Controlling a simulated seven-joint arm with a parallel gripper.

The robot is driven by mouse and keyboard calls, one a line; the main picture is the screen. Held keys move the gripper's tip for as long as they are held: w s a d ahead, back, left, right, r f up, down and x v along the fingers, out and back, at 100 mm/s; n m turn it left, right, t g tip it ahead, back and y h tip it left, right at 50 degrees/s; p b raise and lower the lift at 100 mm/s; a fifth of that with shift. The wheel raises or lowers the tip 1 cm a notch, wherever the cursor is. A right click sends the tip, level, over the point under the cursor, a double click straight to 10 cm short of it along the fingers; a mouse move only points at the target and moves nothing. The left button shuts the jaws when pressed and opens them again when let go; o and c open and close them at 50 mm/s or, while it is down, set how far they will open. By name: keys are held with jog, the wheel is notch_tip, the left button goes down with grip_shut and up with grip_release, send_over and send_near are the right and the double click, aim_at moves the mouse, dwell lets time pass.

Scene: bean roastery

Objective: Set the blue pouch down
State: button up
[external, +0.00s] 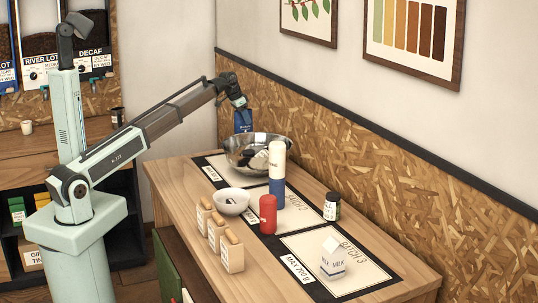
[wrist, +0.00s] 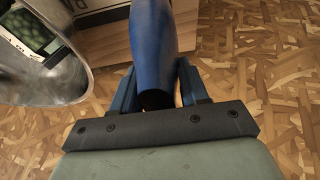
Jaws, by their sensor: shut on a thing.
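My gripper (external: 239,101) is shut on the blue pouch (external: 243,121), which hangs below it at the far end of the table. In the wrist view the pouch (wrist: 152,40) stands out between the two dark blue fingers of my gripper (wrist: 157,72). In the external view the pouch shows just behind the steel bowl's far rim, close to the wall. The bowl hides what lies below the pouch, so I cannot tell whether it touches the table.
The steel bowl (external: 245,160) stands beside the pouch; its rim also shows in the wrist view (wrist: 75,75). A white-and-blue bottle (external: 277,160), white bowl (external: 231,201), red canister (external: 268,214), dark jar (external: 332,206), milk carton (external: 333,257) and several wooden-topped containers (external: 232,250) occupy the table (external: 165,180).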

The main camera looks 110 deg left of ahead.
aim_at(245, 130)
notch_tip(245, 130, down, 7)
jog(key=shift+r, duration=0.1)
dwell(0.3)
jog(key=o, duration=1.3)
jog(key=v, duration=1.2)
jog(key=shift+w, duration=0.15)
